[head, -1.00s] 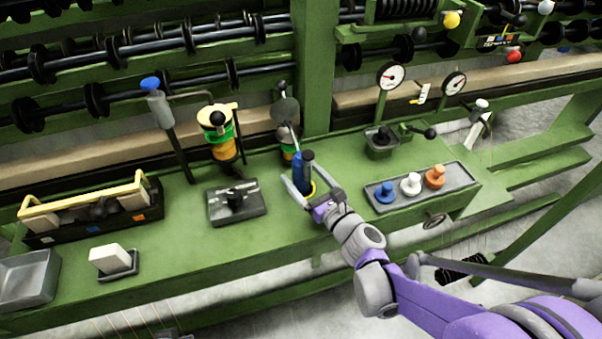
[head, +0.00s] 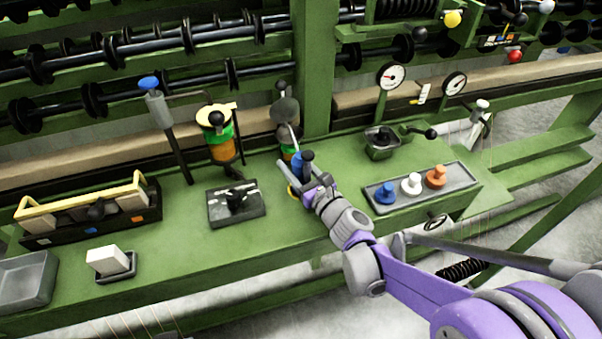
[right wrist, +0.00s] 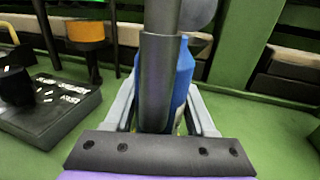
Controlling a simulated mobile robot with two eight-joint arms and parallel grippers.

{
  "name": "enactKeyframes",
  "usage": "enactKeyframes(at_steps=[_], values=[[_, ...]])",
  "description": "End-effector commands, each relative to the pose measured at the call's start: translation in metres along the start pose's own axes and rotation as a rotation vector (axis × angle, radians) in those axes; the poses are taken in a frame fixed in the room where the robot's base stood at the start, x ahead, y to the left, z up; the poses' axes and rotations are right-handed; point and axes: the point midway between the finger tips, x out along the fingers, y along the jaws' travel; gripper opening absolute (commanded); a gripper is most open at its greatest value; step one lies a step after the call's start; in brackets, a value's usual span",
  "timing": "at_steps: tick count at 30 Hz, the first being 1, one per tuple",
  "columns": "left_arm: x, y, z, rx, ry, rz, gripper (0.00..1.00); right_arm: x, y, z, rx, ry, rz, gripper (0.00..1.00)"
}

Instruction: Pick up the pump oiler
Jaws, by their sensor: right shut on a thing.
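The pump oiler (head: 298,163) is a blue can with a dark pump handle, a thin grey spout and a yellow base. It stands upright over the green bench, towards the back, and I cannot tell whether its base is off the bench. My right gripper (head: 301,177) is shut on it, with one finger on each side of the body. In the right wrist view, the oiler's blue body (right wrist: 182,82) sits between the fingers of the gripper (right wrist: 164,108), partly hidden behind a dark grey cylinder. My left gripper is not in view.
A black block with a knob (head: 236,203) lies left of the oiler. A grey tray (head: 398,198) with blue, white and orange knobbed pieces lies right. The front middle bench is clear.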

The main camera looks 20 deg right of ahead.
Motion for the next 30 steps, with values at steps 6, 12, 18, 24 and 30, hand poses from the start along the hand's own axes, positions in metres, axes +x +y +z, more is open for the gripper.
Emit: enactKeyframes(at_steps=[6, 12, 18, 24, 30], values=[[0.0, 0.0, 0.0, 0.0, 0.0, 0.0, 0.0, 0.0, 0.0, 0.0, 0.0, 0.0, 0.0, 0.0], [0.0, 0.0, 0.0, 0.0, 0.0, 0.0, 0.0, 0.0, 0.0, 0.0, 0.0, 0.0, 0.0, 0.0], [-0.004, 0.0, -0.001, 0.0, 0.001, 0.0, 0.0, -0.004, 0.001, 0.005, 0.0, -0.001, 0.0, 0.0], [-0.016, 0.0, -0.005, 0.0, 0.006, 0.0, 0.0, -0.008, 0.002, 0.028, 0.0, -0.001, 0.001, 0.0], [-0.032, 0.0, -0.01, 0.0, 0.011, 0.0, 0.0, -0.008, 0.002, 0.062, 0.0, -0.002, 0.0, 0.0]])
